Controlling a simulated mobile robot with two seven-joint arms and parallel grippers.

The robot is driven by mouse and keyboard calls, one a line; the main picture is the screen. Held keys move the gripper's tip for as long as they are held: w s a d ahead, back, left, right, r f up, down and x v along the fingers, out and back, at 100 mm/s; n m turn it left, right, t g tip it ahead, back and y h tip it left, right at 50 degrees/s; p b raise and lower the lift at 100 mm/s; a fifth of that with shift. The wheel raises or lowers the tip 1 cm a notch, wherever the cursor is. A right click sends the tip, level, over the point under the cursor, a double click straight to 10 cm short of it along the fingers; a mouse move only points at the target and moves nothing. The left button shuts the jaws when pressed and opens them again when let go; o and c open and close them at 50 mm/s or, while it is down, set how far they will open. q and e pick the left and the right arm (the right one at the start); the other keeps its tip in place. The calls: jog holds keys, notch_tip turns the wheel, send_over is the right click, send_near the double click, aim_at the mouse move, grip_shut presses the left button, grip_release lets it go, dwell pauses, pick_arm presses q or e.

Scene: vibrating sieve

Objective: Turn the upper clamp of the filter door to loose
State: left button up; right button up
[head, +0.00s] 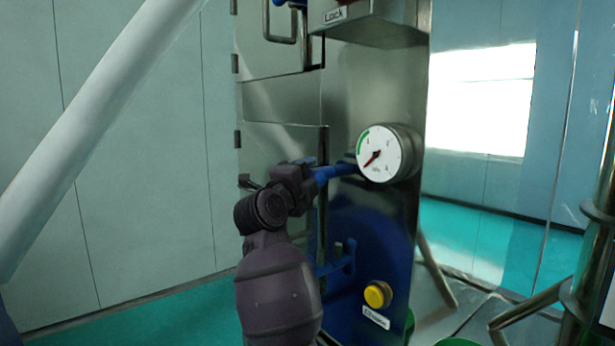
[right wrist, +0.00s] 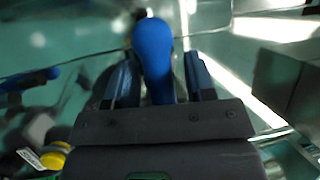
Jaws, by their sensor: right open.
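The upper clamp shows as a blue handle (head: 338,171) on the front of the steel filter cabinet, just left of the gauge. My right gripper (head: 312,175) is at this handle and hides part of it. In the right wrist view the blue rounded handle (right wrist: 153,50) stands between the two fingers of my right gripper (right wrist: 160,78). The fingers are apart, with a gap visible on the right side of the handle. A lower blue clamp (head: 342,262) sits further down the door edge. My left gripper is out of view.
A white round gauge (head: 380,154) sticks out close to the right of the handle. A yellow button (head: 377,294) is below it. A steel box with a "Lock" label (head: 334,15) overhangs above. Steel pipes (head: 583,250) stand at the right. Open floor (head: 150,300) lies at the left.

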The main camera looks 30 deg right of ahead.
jog(key=c, duration=0.9)
